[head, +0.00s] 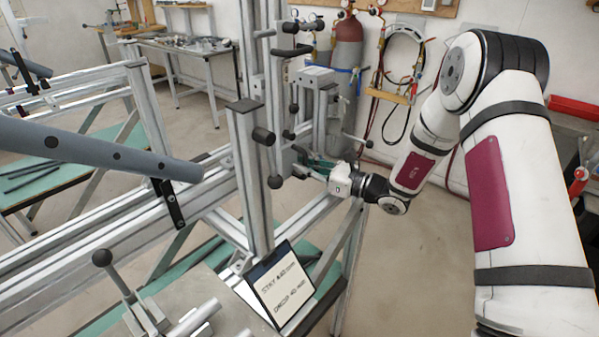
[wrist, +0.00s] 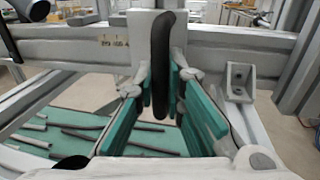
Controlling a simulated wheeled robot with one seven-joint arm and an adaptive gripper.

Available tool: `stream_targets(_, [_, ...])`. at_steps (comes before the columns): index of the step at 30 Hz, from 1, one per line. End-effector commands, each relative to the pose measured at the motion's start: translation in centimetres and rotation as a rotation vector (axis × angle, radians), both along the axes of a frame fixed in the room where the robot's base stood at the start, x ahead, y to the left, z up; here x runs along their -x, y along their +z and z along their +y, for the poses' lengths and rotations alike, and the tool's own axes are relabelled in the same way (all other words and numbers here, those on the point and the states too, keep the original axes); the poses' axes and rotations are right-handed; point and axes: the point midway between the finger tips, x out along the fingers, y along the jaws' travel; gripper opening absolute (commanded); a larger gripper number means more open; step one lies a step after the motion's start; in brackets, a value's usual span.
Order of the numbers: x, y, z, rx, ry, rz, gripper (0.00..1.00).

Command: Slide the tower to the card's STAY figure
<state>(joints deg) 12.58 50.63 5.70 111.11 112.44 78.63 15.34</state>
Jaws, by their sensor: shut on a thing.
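The card (head: 277,284) stands tilted at the near end of the jig. Its top line reads STAY with a figure too small to read surely; a second line is below. The tower (head: 321,100) is a grey upright with clamps and black knobs on the far rail.
A nearer post (head: 250,170) with black knobs stands left of my gripper. A grey-blue tube (head: 95,145) lies across the left. A toggle clamp (head: 125,285) is at the front. Gas cylinders (head: 346,70) stand behind. Open floor lies right of the frame.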

Motion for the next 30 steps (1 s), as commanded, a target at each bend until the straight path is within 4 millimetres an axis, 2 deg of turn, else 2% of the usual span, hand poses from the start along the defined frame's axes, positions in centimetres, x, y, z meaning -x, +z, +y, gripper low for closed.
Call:
stream_targets(4, [0.0, 0.0, -0.1, 0.001, -0.003, 0.000, 0.00])
stream_targets(5, [0.0, 0.1, -0.1, 0.002, -0.002, -0.001, 0.15])
stream_targets(7, [0.0, 0.0, -0.1, 0.001, -0.002, 0.000, 0.31])
stream_targets(16, [0.1, 0.0, 0.0, 0.001, 0.000, 0.001, 0.31])
stream_targets(20, [0.4, 0.0, -0.6, 0.002, -0.001, 0.001, 0.31])
stream_targets(23, [1.1, 0.0, -1.8, 0.000, -0.003, 0.001, 0.31])
stream_targets(30, [3.8, 0.0, -5.9, 0.001, -0.004, 0.001, 0.31])
